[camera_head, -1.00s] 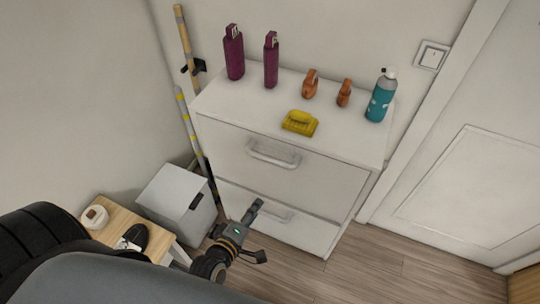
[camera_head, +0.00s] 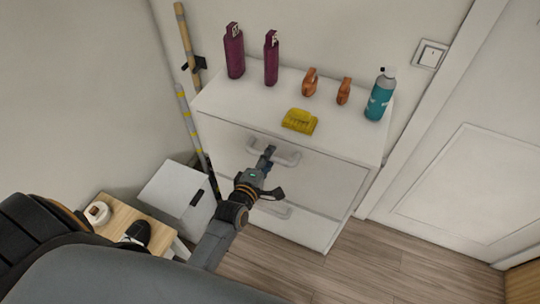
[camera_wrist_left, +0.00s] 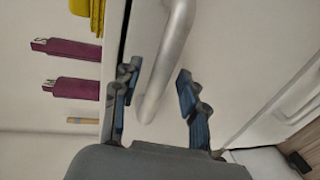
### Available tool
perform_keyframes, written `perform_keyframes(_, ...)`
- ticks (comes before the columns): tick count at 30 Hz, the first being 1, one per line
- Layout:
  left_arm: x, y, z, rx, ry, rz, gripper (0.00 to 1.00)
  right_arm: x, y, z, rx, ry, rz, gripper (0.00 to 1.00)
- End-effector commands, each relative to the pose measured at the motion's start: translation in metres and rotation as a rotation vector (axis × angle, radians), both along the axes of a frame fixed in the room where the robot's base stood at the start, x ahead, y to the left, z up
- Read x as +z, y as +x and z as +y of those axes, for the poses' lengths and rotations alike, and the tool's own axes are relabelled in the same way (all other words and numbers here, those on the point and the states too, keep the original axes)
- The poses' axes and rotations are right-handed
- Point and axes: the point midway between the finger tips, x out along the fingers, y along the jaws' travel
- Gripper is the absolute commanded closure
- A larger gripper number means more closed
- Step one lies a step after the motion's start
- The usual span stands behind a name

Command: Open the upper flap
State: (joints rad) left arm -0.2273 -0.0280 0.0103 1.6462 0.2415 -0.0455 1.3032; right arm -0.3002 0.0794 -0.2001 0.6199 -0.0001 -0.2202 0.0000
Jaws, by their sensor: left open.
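The upper flap (camera_head: 325,178) is the white upper front of the cabinet, and it looks shut. Its light grey bar handle (camera_head: 287,158) runs across it near the top. My left gripper (camera_head: 267,158) is at the left part of this handle. In the left wrist view the gripper (camera_wrist_left: 157,95) is open, with the handle (camera_wrist_left: 165,70) passing between its two fingers. I cannot tell whether either finger touches the handle. The lower flap's handle (camera_head: 273,209) is partly hidden behind my left arm. My right gripper is not in view.
On the cabinet top (camera_head: 265,108) stand two purple bottles (camera_head: 234,55), two orange objects (camera_head: 310,83), a yellow object (camera_head: 299,122) and a teal bottle (camera_head: 379,98). A white box (camera_head: 177,194) and a wooden stool (camera_head: 122,214) stand at the left. Floor at right is clear.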

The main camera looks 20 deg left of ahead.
Motion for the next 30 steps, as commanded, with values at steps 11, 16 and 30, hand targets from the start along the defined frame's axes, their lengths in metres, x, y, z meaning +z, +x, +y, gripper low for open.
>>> perform_keyframes(11,-0.0026,0.0124,0.0001,0.0,0.002,0.0,0.57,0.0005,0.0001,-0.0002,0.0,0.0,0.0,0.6)
perform_keyframes(16,-0.0026,0.0122,0.0001,0.0,0.002,0.0,0.76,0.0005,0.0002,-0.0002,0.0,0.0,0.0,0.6)
perform_keyframes(30,-0.0049,0.012,0.0,-0.001,0.002,-0.005,1.0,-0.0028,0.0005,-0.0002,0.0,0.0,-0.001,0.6)
